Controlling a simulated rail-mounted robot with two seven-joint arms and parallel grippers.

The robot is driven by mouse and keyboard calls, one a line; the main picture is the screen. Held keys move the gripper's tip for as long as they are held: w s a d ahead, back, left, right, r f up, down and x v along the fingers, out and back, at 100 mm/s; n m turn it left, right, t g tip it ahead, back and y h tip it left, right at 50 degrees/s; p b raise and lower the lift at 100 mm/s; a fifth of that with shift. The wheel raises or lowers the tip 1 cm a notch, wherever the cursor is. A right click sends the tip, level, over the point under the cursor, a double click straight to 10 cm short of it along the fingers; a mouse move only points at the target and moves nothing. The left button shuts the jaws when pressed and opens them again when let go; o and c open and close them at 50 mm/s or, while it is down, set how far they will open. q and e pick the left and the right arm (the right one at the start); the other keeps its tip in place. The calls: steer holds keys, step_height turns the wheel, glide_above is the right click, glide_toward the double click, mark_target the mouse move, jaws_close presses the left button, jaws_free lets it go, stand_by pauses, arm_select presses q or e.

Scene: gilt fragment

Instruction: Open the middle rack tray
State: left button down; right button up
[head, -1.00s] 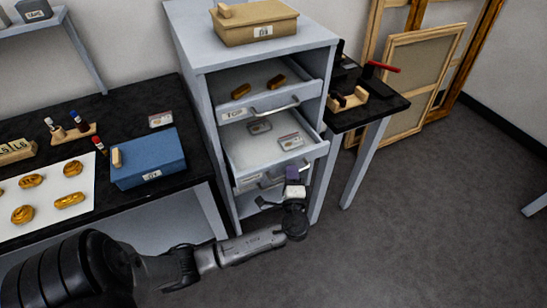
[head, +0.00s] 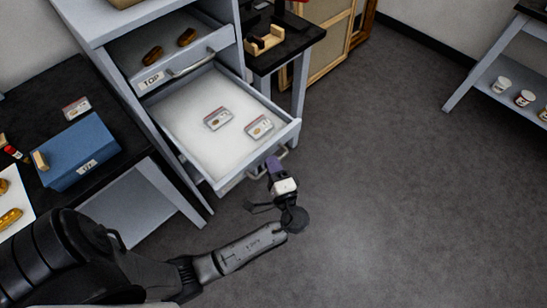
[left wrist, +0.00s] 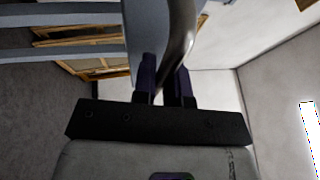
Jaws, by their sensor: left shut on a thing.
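The grey rack (head: 85,12) has its middle tray (head: 185,122) pulled well out, with a white floor and two small labelled packets (head: 218,119) lying in it. My left gripper (head: 274,167) is at the front of this tray, with its purple fingers on the handle (head: 286,156). In the left wrist view the two fingers (left wrist: 166,84) are shut around the curved metal handle (left wrist: 182,35). Part of the handle is hidden by the fingers. My right gripper is not in view.
The top tray (head: 141,85), labelled TOP, is partly out above and holds two brown pieces (head: 153,54). A blue box (head: 80,150) stands on the black bench at left. A shelf with small cups (head: 502,84) is at far right. The floor (head: 390,190) is clear.

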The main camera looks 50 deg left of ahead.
arm_select(q)
steer(key=shift+d, duration=0.25)
steer(key=c, duration=1.2)
jaws_free()
steer(key=p+v, duration=0.1)
steer(key=v, duration=1.2)
steer(key=shift+s+d, duration=0.2)
steer(key=shift+d, duration=0.15)
